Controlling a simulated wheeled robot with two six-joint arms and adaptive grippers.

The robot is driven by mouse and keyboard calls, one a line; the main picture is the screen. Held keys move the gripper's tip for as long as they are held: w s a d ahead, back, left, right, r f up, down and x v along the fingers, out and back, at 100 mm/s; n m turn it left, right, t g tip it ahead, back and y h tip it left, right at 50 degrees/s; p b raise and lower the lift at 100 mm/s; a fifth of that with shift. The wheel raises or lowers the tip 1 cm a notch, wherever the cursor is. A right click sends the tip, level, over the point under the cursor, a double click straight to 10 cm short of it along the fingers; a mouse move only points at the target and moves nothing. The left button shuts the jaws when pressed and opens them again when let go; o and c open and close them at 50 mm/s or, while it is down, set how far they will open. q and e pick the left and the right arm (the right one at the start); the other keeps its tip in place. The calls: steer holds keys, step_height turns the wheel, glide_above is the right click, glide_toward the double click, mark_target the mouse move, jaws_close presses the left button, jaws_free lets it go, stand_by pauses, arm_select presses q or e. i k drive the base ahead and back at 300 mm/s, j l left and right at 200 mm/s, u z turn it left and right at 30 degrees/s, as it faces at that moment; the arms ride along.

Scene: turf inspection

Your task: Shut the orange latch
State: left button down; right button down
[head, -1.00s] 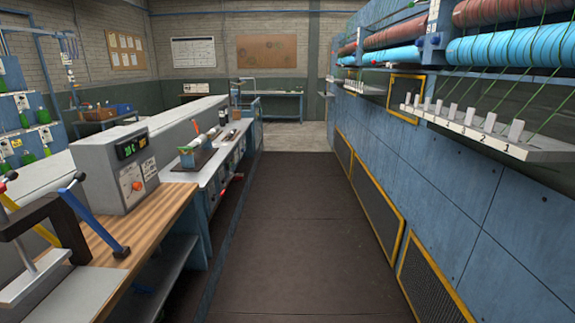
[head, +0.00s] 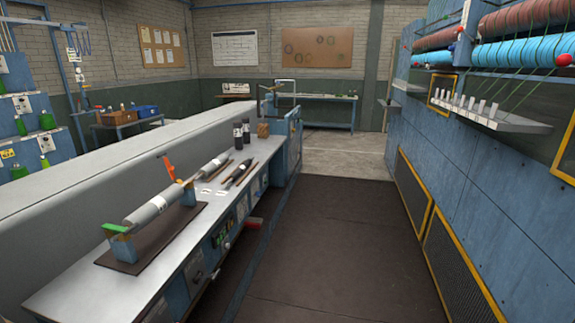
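An orange latch (head: 169,167) stands up, tilted from vertical, at the far end of a grey roller (head: 154,204). The roller lies across a stand on a dark mat (head: 182,233) on the long bench at left. A green latch (head: 115,228) lies roughly flat at the roller's near end. The orange latch looks open. Neither of my grippers is in view.
A dark floor aisle (head: 300,255) is clear between the bench and the blue machine (head: 500,190) at right.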

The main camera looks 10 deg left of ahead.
mark_target(170, 168)
steer(key=i+l+u, duration=0.35)
steer(key=i, duration=0.15)
steer(key=i+l+u, duration=0.3)
steer(key=i+l, duration=0.15)
steer(key=i+l+u, duration=0.35)
steer(key=i+l, duration=0.15)
steer(key=i+l+u, duration=0.35)
steer(key=l, duration=0.4)
